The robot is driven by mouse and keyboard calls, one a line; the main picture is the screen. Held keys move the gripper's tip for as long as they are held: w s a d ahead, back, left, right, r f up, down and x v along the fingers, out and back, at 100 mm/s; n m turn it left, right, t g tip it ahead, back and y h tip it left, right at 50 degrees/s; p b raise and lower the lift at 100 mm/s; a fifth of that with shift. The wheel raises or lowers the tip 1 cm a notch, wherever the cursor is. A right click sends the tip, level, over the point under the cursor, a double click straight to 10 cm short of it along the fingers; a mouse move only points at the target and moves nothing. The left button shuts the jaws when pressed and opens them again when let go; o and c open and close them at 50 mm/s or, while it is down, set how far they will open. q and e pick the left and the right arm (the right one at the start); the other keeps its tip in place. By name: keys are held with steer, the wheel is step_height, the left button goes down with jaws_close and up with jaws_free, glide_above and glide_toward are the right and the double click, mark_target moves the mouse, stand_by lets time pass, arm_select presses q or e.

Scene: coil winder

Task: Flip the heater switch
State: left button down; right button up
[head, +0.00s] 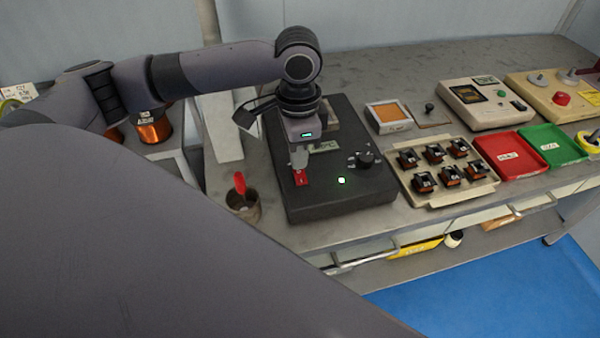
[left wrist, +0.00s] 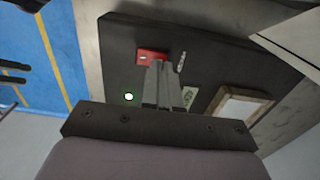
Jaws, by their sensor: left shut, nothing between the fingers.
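The heater is a dark box (head: 335,206) on the workbench, with a black knob (head: 365,158), a lit green lamp (head: 341,181) and a red switch (head: 301,177) on its top. The red switch also shows in the left wrist view (left wrist: 152,57). My left gripper (head: 299,165) points down with its fingers shut and empty, the tips at the red switch. In the left wrist view the fingertips (left wrist: 160,64) overlap the switch's edge; whether they press on it I cannot tell. The green lamp is lit there too (left wrist: 129,97). My right gripper is not in view.
A cup with a red-handled tool (head: 243,205) stands close left of the box. A tray of coils (head: 445,196), a red tray (head: 510,168) and a green tray (head: 558,158) lie to the right. A beige instrument (head: 487,119) stands behind them.

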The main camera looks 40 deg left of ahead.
mark_target(299, 171)
arm_select(q)
steer(key=shift+f, duration=0.95)
stand_by(0.5)
steer(key=shift+r, duration=0.1)
step_height(299, 171, up, 3)
steer(key=p, duration=0.3)
steer(key=shift+p, duration=0.35)
steer(key=shift+r+p, duration=0.6)
steer(key=shift+r, duration=1.35)
